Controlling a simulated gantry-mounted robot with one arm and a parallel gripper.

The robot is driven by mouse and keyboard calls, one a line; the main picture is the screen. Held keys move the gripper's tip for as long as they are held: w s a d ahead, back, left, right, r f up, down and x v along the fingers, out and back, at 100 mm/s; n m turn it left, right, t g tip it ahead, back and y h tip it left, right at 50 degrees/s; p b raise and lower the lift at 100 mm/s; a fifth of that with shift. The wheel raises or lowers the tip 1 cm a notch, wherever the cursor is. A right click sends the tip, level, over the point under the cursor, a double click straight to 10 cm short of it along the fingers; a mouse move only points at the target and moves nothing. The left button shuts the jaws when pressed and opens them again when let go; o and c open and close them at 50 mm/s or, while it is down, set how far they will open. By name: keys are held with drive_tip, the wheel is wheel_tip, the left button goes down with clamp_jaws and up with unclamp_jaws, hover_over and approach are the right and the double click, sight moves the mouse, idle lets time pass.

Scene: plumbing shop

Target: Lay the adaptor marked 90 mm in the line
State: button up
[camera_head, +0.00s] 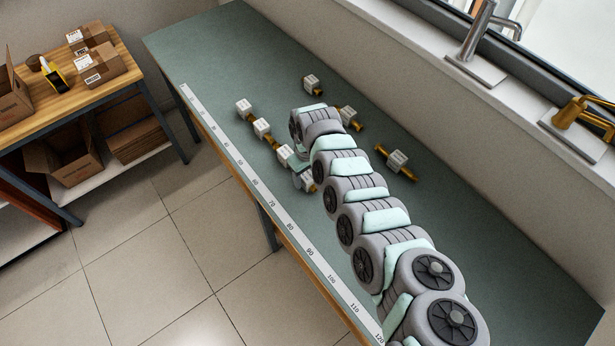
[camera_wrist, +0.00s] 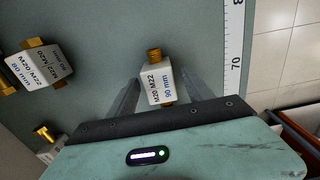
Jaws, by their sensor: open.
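The adaptor marked 90 mm (camera_wrist: 162,85) is a white block with a brass thread at its upper end in the wrist view. It lies between the spread fingers of my gripper (camera_wrist: 160,100); its lower end is hidden by the gripper body. In the head view, my gripper (camera_head: 303,178) is low over the near end of a row of white-and-brass adaptors (camera_head: 262,128). A white block (camera_head: 309,183) shows there beside the gripper, partly covered. I cannot tell whether it touches the row.
A ruler strip (camera_head: 230,150) runs along the bench's front edge, left of the row. Loose adaptors lie at the back (camera_head: 312,84), behind my arm (camera_head: 347,116) and right of it (camera_head: 397,160). Another adaptor (camera_wrist: 38,66) lies left in the wrist view. The bench's far left is clear.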

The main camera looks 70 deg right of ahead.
sight(307, 176)
wheel_tip(307, 176, up, 11)
idle(0.3)
